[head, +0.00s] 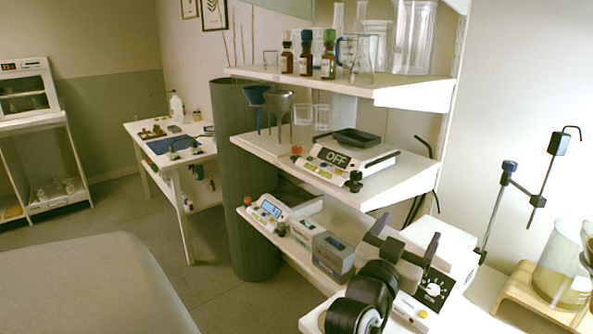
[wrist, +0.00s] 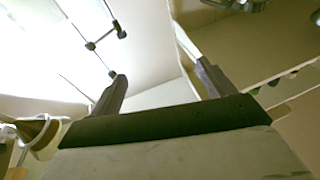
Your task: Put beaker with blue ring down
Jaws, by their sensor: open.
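A clear glass beaker with a blue band or handle (head: 358,62) stands upright on the top shelf (head: 410,92), just right of the brown bottles. My gripper (head: 405,240) is at the lower right in the head view, well below the beaker and apart from it. Its two dark fingers are spread wide, and nothing shows between them. In the wrist view, my gripper (wrist: 160,76) is also open and empty, with a bright wall behind it. The beaker cannot be made out in the wrist view.
Brown bottles (head: 306,55) with coloured caps and tall glassware crowd the top shelf. A scale (head: 345,160) is on the middle shelf. A large beaker (head: 560,275) stands on a wooden stand at right. The floor at left is partly clear.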

